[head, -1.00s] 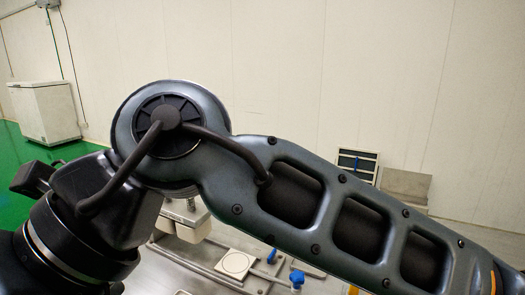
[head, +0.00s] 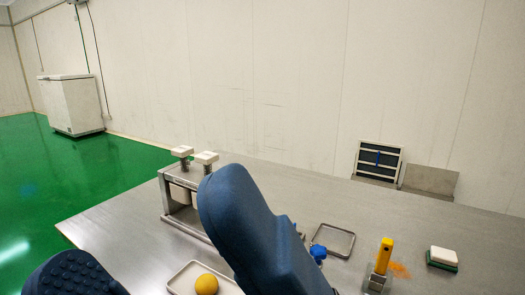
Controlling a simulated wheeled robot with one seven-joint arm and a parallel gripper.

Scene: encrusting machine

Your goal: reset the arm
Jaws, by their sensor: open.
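My gripper (head: 152,225) is very close to the head camera. Two large blue fingers show, one rising through the middle of the picture and one with a studded pad at the lower left corner. They stand wide apart, with nothing between them that touches both. The gripper is open and empty, above the near side of the steel table. The rest of my arm is out of view. The fingers hide part of the table and of the machine.
The metal machine (head: 176,207) with two white-topped posts stands on the steel table (head: 115,222). A yellow ball (head: 206,284) lies in a tray (head: 184,273). An empty tray (head: 345,237), a yellow-handled tool (head: 385,252) and a sponge (head: 443,255) are on the right. The table's left is bare.

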